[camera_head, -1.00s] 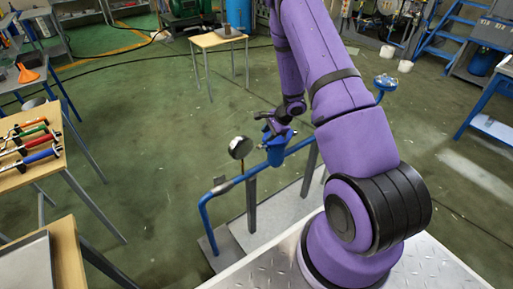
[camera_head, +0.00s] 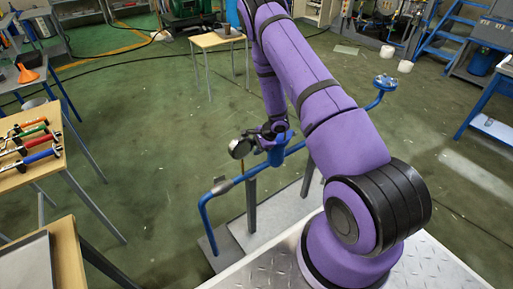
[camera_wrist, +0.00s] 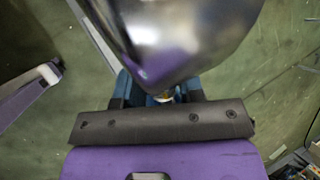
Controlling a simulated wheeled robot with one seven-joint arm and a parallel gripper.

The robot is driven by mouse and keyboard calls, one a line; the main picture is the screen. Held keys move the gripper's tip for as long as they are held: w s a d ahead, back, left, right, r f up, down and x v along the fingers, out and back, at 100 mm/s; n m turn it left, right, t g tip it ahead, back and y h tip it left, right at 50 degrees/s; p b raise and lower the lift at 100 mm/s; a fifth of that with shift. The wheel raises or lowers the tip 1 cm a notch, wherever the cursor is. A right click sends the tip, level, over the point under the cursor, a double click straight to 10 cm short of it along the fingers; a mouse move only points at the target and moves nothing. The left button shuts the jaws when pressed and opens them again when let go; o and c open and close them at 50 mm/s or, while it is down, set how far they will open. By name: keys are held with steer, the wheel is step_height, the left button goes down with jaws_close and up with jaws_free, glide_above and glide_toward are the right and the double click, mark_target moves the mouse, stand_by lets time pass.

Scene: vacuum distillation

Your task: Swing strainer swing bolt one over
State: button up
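The blue strainer (camera_head: 277,154) sits on a blue pipe line, partly hidden behind my gripper (camera_head: 266,133). A round shiny metal cover (camera_head: 239,148) is at its left, partly covered by my gripper. In the wrist view, a large shiny metal surface (camera_wrist: 180,35), apparently this cover, fills the top centre close to the camera and hides my fingertips. Blue strainer parts show behind it, with a small pale and yellowish piece (camera_wrist: 165,96) between the two dark finger bases. Swing bolt one cannot be made out clearly. Whether my fingers are open or hold anything is hidden.
The blue pipe (camera_head: 213,192) runs from a floor plate up to a flange (camera_head: 385,82) at the right, on grey posts. A wooden table (camera_head: 25,165) with coloured-handled tools stands at the left. Open green floor lies between.

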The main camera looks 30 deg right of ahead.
jaws_close()
steer(key=shift+d+r+m+y, duration=0.15)
steer(key=shift+d+r+y, duration=0.15)
steer(key=shift+y, duration=0.45)
steer(key=shift+d+r+m+y, duration=0.2)
steer(key=shift+r+y, duration=0.15)
steer(key=shift+y, duration=0.4)
jaws_free()
steer(key=v, duration=1.1)
